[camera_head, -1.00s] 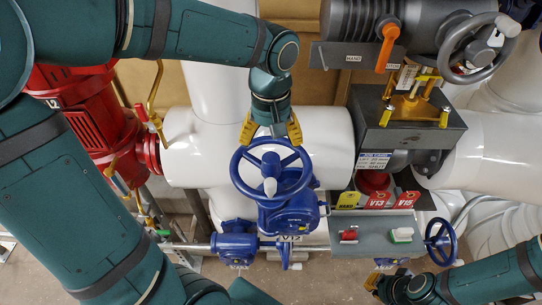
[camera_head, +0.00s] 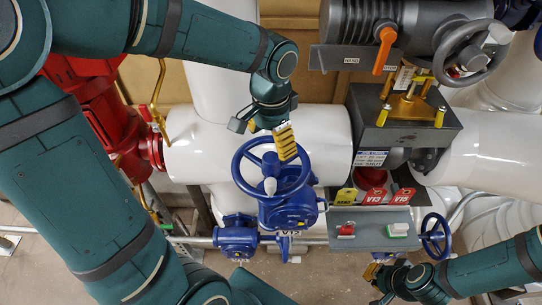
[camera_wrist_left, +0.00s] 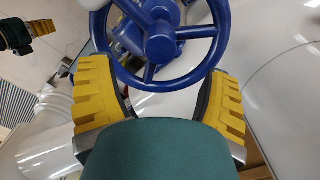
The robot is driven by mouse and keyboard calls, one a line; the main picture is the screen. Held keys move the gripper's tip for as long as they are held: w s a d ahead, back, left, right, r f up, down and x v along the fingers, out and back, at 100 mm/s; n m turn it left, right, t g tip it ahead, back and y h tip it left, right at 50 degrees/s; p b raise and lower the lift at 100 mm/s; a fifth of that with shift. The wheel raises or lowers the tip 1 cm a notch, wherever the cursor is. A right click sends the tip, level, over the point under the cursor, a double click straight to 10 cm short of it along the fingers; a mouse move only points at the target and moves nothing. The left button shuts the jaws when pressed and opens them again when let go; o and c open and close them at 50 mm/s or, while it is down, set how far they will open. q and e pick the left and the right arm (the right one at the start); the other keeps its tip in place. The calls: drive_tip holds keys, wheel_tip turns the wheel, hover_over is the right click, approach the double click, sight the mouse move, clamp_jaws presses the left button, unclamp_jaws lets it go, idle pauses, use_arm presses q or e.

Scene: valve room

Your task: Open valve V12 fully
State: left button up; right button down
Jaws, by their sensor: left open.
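The blue handwheel (camera_head: 272,168) stands in the middle of the head view, with a pale knob on it. A tag reading V12 (camera_head: 291,251) shows low on the blue valve body (camera_head: 288,212). My left gripper (camera_head: 264,134) is open at the wheel's far rim. In the left wrist view, its yellow fingers (camera_wrist_left: 158,95) are spread wide and the wheel (camera_wrist_left: 158,42) shows between and beyond them. I cannot tell whether they touch the rim. My right gripper (camera_head: 372,272) is at the lower right, away from the wheel; its jaw opening is unclear.
A grey panel (camera_head: 370,242) with red and white switches and yellow and red tags sits right of the wheel. A white pipe (camera_head: 215,148) runs behind. An orange lever (camera_head: 385,50) is above right.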

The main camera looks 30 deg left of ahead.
sight(271, 157)
use_arm(q)
drive_tip(key=shift+f, duration=0.15)
drive_tip(key=shift+f+b, duration=2.7)
drive_tip(key=shift+f, duration=0.7)
